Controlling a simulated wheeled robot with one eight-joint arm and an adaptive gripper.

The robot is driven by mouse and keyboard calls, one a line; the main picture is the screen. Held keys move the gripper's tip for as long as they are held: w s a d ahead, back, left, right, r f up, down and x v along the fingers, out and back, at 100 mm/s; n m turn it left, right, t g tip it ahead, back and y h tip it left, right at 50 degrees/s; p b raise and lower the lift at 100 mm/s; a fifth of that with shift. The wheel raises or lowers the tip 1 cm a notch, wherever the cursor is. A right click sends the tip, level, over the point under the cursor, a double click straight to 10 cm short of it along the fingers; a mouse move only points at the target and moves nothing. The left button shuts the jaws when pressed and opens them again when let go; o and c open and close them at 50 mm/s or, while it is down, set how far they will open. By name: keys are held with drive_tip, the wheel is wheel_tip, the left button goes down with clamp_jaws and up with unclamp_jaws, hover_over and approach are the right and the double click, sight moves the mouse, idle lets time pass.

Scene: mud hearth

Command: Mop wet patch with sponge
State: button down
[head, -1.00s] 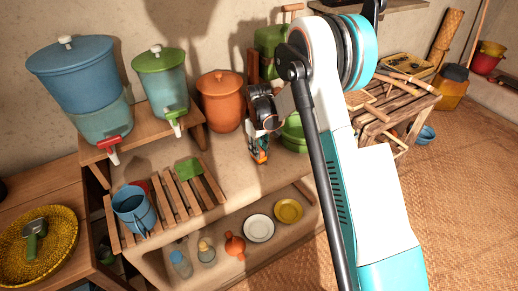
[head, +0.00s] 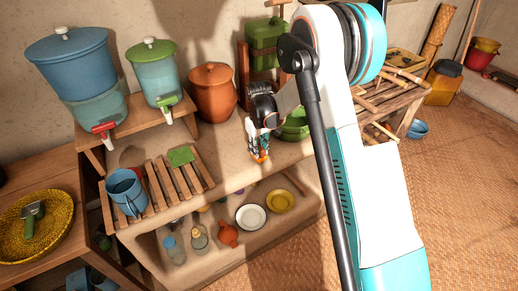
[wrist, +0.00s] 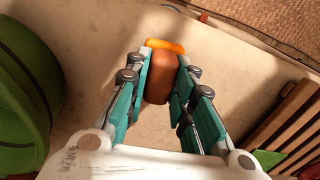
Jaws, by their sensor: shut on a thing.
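My gripper (head: 259,152) is over the front part of the mud counter (head: 228,165), left of the green basin. Its fingers are shut on a block with an orange end and a brown body, seemingly the sponge (wrist: 158,78); its orange tip also shows in the head view (head: 260,158). I cannot tell whether the block touches the counter. In the wrist view the counter around it is pale, with darker areas that may be shadow; no clear wet patch can be made out. A flat green piece (head: 181,156) lies on the slatted rack.
The slatted rack (head: 160,190) with a blue mug (head: 126,190) is at left. Dispensers stand on a raised wooden shelf. Bottles and plates fill the niche below.

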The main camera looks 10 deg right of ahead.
drive_tip(key=shift+w+r, duration=0.1)
drive_tip(key=shift+r, duration=0.75)
drive_tip(key=shift+r+p, duration=1.55)
drive_tip(key=shift+r, duration=1.2)
drive_tip(key=shift+a, duration=0.1)
